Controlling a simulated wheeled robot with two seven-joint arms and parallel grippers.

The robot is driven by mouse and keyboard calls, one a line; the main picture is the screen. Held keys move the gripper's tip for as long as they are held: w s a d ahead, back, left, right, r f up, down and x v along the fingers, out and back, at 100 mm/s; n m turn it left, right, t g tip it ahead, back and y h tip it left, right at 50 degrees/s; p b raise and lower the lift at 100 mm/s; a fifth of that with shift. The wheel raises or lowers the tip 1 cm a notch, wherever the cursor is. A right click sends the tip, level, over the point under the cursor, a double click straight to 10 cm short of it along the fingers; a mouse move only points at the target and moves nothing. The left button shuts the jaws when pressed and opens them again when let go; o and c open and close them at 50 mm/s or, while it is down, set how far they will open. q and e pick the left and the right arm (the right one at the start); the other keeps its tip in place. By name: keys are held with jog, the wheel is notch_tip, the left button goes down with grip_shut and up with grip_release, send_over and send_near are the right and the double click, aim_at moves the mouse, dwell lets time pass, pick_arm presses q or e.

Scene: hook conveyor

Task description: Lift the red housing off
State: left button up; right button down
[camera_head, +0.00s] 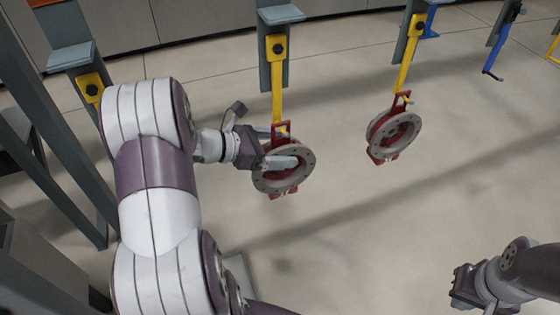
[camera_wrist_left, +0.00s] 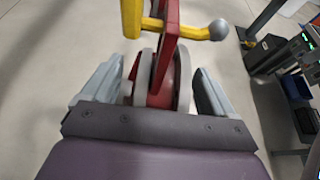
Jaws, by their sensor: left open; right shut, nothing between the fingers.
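A red housing with a grey flange ring (camera_head: 308,161) hangs from a yellow hook (camera_head: 278,103) in the head view. A second red housing (camera_head: 393,129) hangs from another yellow hook (camera_head: 405,77) to its right. My left gripper (camera_head: 290,146) is open with its fingers at the nearer housing. In the left wrist view, the housing (camera_wrist_left: 164,75) lies between the open fingers of the left gripper (camera_wrist_left: 155,92), with gaps visible on both sides. The yellow hook (camera_wrist_left: 195,31) passes through the red bracket at its top. My right gripper (camera_head: 462,287) is at the lower right, shut and empty.
Grey hangers (camera_head: 276,15) carry the hooks along the top of the head view. An empty blue hook (camera_head: 495,55) hangs at the far right. Grey frame posts (camera_head: 40,155) stand at the left. The floor between the housings and my right gripper is clear.

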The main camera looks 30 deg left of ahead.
pick_arm(q)
jog(key=shift+w+d+f, duration=0.3)
jog(key=shift+w+f, duration=0.05)
jog(key=shift+w, duration=0.2)
jog(key=shift+s, duration=0.2)
jog(key=c, duration=0.8)
grip_shut()
jog(key=shift+w+r, duration=0.15)
jog(key=shift+a, duration=0.1)
